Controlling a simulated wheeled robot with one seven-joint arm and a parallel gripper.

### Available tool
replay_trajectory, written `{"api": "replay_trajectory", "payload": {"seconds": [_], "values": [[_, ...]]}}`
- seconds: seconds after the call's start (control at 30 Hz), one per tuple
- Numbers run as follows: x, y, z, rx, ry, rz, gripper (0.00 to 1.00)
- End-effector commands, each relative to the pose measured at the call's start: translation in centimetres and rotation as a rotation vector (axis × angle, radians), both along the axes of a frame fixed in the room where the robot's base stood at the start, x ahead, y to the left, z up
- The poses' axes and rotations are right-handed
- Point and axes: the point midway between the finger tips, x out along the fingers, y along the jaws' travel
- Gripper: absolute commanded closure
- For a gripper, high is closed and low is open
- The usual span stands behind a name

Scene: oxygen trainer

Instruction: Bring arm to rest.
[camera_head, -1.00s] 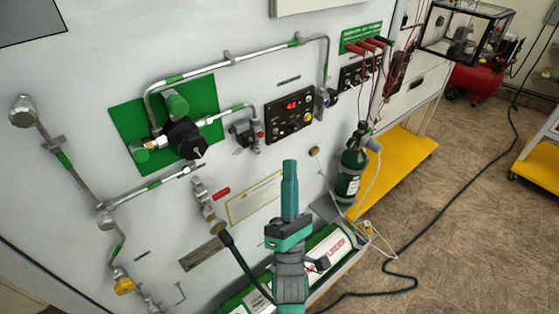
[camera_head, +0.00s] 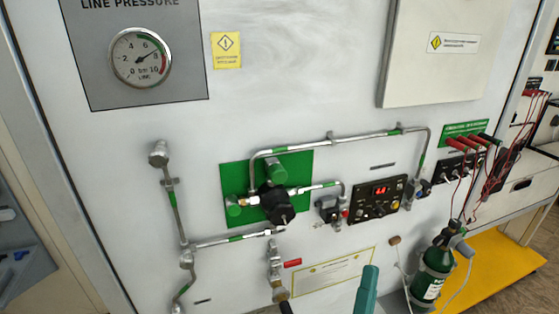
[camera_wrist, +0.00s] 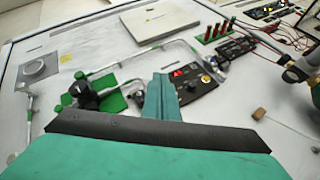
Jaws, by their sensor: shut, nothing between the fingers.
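My gripper (camera_head: 367,290) shows at the bottom of the head view, right of centre, as a teal fingertip pointing up; the rest is cut off by the lower edge. In the wrist view my gripper (camera_wrist: 163,98) is shut and empty, its teal fingers together in front of the panel. It appears in front of the white panel (camera_head: 330,90) and below the black control box (camera_head: 378,198). I see no contact with the panel, though the depth is hard to tell.
The panel carries a line pressure gauge (camera_head: 140,57), a black regulator (camera_head: 277,205) on a green plate, and metal pipes. A green cylinder (camera_head: 430,278) stands at the lower right by a yellow shelf (camera_head: 510,268). Red leads (camera_head: 470,146) hang at the right.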

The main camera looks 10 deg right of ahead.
Motion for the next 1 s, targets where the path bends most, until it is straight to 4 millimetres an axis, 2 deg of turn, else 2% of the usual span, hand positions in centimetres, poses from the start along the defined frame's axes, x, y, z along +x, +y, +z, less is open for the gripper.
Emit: {"api": "replay_trajectory", "payload": {"seconds": [0.17, 0.47, 0.6, 0.77, 1.0], "values": [[-0.2, 2.1, -3.2, 0.122, 0.031, 0.143, 1.0], [-2.8, 8.9, -12.5, 0.587, 0.108, 0.575, 1.0], [-4.9, 12.0, -16.4, 0.835, 0.139, 0.737, 1.0], [-8.1, 15.3, -20.1, 1.136, 0.166, 0.885, 1.0], [-13.9, 19.5, -24.7, 1.614, 0.177, 1.012, 1.0]]}}
